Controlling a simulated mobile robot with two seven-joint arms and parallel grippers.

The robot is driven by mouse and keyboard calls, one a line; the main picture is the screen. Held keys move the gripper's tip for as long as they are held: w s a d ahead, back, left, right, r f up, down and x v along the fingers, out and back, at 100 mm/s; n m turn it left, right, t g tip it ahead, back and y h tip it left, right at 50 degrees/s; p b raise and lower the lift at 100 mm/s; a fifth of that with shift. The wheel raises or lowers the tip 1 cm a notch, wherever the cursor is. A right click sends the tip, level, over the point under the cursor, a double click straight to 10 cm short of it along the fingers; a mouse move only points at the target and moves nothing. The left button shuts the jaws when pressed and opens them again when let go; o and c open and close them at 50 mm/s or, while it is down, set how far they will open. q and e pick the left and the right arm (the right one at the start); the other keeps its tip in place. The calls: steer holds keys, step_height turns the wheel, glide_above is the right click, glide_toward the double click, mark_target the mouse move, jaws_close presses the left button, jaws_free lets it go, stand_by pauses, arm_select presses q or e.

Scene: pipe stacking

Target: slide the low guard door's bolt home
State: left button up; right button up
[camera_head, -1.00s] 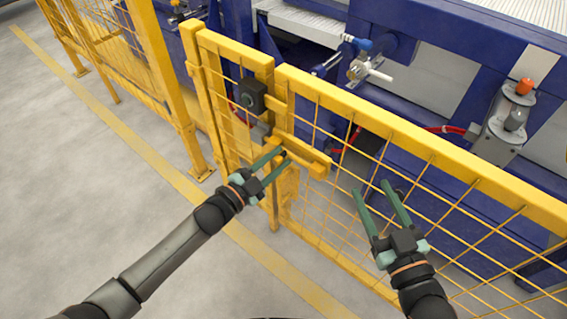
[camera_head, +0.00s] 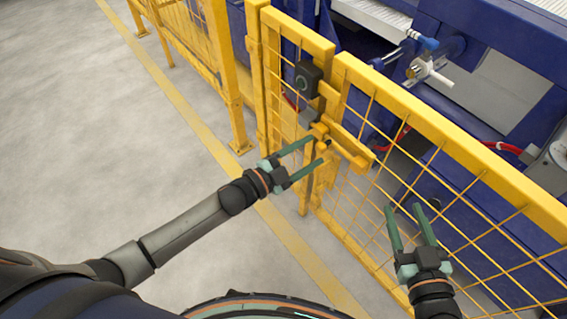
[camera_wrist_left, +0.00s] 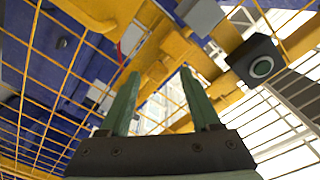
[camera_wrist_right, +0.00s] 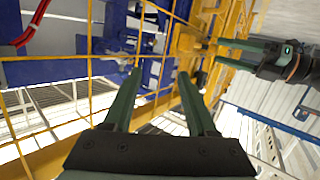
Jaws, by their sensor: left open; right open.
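The low guard door (camera_head: 460,165) is a yellow framed mesh panel on the right in the head view. A yellow bolt (camera_head: 348,146) lies across the door's edge beside the post, with a small knob-like part (camera_head: 320,131) at its left end. My left gripper (camera_head: 317,150) is open, its fingertips just below and beside that knob; I cannot tell whether they touch it. The left wrist view shows yellow metalwork beyond the open, empty fingers (camera_wrist_left: 160,80). My right gripper (camera_head: 403,207) is open and empty, in front of the door mesh, right of and below the bolt.
A black box with a round ring (camera_head: 308,78) is on the fence above the bolt. A grey block (camera_head: 308,118) sits below it. Blue machinery with a white handle (camera_head: 430,72) stands behind the door. The grey floor (camera_head: 110,150) on the left is clear.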

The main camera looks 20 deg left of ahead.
arm_select(q)
steer(key=p+v, duration=0.1)
steer(key=v, duration=0.8)
arm_select(e)
steer(key=s+f+m+g, duration=0.1)
steer(key=s+f+g, duration=0.2)
steer(key=f, duration=0.5)
steer(key=shift+s+g+h, duration=0.35)
steer(key=shift+g+h, duration=0.05)
arm_select(q)
steer(key=shift+s, duration=0.1)
steer(key=s+a+f+n+g+y, duration=0.25)
steer(key=s+n+y, duration=0.65)
steer(key=n, duration=0.5)
steer(key=s+a+r+g+p, duration=0.1)
steer(key=s+r+p, duration=0.4)
steer(key=p, duration=1.5)
step_height(320, 180, up, 5)
steer(key=shift+s+a+f+n+g+p, duration=0.15)
steer(key=shift+s+a+n+g+p, duration=0.2)
steer(key=shift+g, duration=0.2)
arm_select(e)
steer(key=s+d+r+m+g+h, duration=0.1)
steer(key=s+r, duration=0.3)
steer(key=r, duration=0.6)
steer(key=shift+s+d+r+g, duration=0.15)
steer(key=shift+s+d+g, duration=0.25)
steer(key=shift+d+g, duration=0.15)
